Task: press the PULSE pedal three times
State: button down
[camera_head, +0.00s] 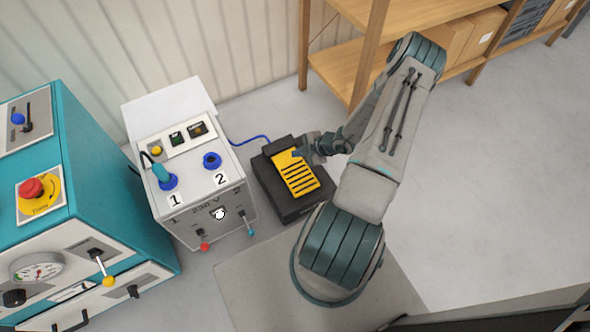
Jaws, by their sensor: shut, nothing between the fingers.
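The pedal (300,182) is a yellow plate with black stripes on a dark base (265,178). It lies on the floor right of the white box, and a blue cable runs from it to that box. No PULSE lettering is readable on it. My gripper (297,152) is shut and empty at the far upper edge of the yellow plate. I cannot tell whether it touches the plate or hovers just above it.
The white box (203,205) has sockets marked 1 and 2, with a plug in socket 1. A teal cabinet (115,190) with a red button (31,188) stands at left. Wooden shelves (340,62) stand behind. The floor (480,200) at right is clear.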

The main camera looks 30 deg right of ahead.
dwell(0.3)
jog(key=b, duration=0.7)
send_over(295, 170)
jog(key=f, duration=0.5)
jog(key=s+f, duration=0.1)
jog(key=f, duration=0.2)
jog(key=shift+d, duration=0.4)
jog(key=shift+f, duration=0.4)
dwell(0.5)
jog(key=shift+f, duration=0.4)
jog(key=shift+f+b, duration=0.95)
jog(key=shift+f, duration=0.3)
dwell(1.1)
jog(key=shift+r, duration=0.15)
jog(key=shift+r+p, duration=1.55)
jog(key=shift+p, duration=0.05)
